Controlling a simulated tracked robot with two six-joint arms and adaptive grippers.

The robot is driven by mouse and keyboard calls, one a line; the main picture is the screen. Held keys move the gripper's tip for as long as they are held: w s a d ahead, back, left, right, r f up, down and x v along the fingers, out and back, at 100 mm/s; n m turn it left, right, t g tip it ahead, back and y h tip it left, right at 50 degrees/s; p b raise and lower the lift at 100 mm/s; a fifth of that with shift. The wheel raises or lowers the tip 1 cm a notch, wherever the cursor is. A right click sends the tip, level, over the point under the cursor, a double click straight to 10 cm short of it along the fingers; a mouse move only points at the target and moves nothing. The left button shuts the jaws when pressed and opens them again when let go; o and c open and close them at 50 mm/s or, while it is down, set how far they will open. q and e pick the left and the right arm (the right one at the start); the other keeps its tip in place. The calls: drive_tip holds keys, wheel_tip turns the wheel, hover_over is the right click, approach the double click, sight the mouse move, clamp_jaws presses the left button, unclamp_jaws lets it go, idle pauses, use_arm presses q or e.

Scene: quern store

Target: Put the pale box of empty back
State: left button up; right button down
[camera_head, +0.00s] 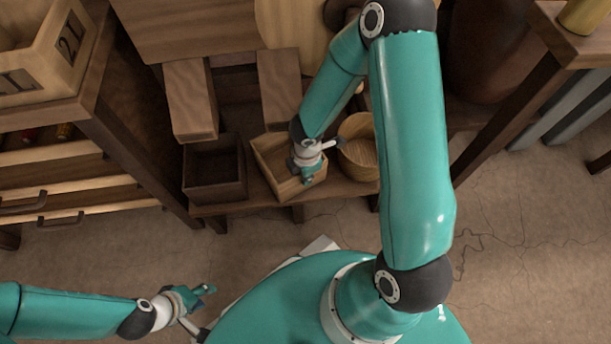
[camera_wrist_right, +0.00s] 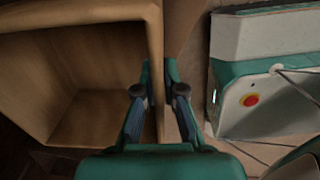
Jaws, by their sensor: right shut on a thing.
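The pale box (camera_head: 268,152) is an open-topped wooden box at the front of a low shelf, between a dark box and a round tub. It sits slightly turned. My right gripper (camera_head: 308,174) is at its right front side and covers part of it. In the right wrist view my right gripper (camera_wrist_right: 158,92) has one finger on each side of the wall of the pale box (camera_wrist_right: 75,20), shut on it. The visible inside of the box is bare. Whether it rests on the shelf is unclear. My left gripper (camera_head: 205,290) is low at the left, away from the shelf; its finger gap is unclear.
The dark open box (camera_head: 215,195) stands left of the pale box, the round wooden tub (camera_head: 360,158) right. Two wooden blocks (camera_head: 190,98) (camera_head: 279,88) are behind. The low shelf (camera_head: 345,188) has a narrow front edge. A drawer cabinet (camera_head: 80,165) stands left. Cracked floor (camera_head: 520,240) is clear at right.

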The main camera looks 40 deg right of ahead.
drive_tip(key=c, duration=1.3)
unclamp_jaws()
drive_tip(key=shift+a, duration=0.1)
wheel_tip(320, 180, up, 12)
drive_tip(key=p, duration=0.7)
drive_tip(key=shift+s+p, duration=0.15)
drive_tip(key=shift+p, duration=0.2)
drive_tip(key=s+a+f+m+y, duration=0.1)
drive_tip(key=s+a+f+m, duration=0.1)
drive_tip(key=m, duration=0.4)
drive_tip(key=s+a+f+m+y, duration=0.1)
drive_tip(key=s+a+f+m, duration=0.1)
drive_tip(key=a+f+m, duration=0.2)
drive_tip(key=s+a+f+m+y, duration=0.2)
drive_tip(key=s+a+f+m, duration=0.1)
drive_tip(key=a+m, duration=0.5)
drive_tip(key=shift+s+a, duration=0.1)
